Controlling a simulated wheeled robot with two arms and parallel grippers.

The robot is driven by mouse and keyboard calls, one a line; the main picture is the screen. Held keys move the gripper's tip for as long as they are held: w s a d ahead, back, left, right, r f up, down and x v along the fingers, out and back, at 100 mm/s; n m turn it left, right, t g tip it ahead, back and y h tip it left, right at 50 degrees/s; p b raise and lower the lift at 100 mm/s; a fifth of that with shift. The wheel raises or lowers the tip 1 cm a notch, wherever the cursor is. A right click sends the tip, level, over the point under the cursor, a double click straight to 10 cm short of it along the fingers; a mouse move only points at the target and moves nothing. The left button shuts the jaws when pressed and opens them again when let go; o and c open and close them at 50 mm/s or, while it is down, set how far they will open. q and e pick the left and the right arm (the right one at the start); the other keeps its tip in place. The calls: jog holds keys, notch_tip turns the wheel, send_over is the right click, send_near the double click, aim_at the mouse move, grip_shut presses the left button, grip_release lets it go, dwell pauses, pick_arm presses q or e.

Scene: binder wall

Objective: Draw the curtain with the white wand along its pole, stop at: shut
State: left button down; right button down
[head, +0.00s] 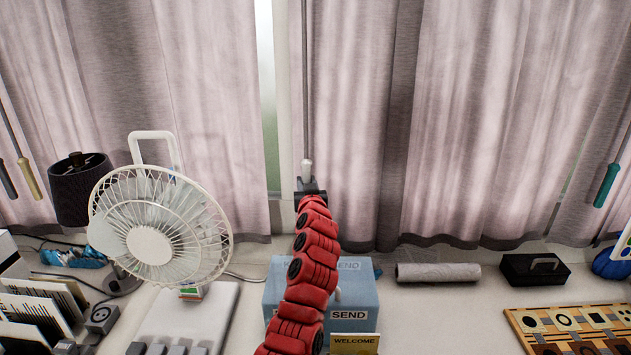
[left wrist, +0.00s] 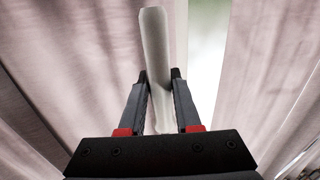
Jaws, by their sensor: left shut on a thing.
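The white wand (head: 307,170) is the pale lower end of a thin dark rod that hangs at the left edge of the grey-pink curtain (head: 345,110) right of the gap. My left gripper (head: 310,186) is at the wand's lower end. In the left wrist view the white wand (left wrist: 155,45) stands between the two fingers of my left gripper (left wrist: 159,85), which are shut on it. A narrow gap (head: 267,95) with pale glass shows between this curtain and the left curtain (head: 215,90). The pole is out of view. My right gripper is not in view.
Below stand a white fan (head: 150,240), a dark lamp (head: 78,190), a blue box (head: 360,290), a grey roll (head: 438,272) and a black case (head: 533,270). Other wands hang at the sides, such as a green one (head: 606,185) at right.

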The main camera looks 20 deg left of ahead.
pick_arm(q)
jog(key=s+a+p, duration=0.2)
jog(key=a, duration=0.5)
jog(key=c, duration=0.6)
grip_release()
jog(key=shift+s+a, duration=0.1)
jog(key=shift+a, duration=0.2)
jog(key=shift+d, duration=0.2)
jog(key=b+v, duration=0.6)
jog(key=v, duration=1.1)
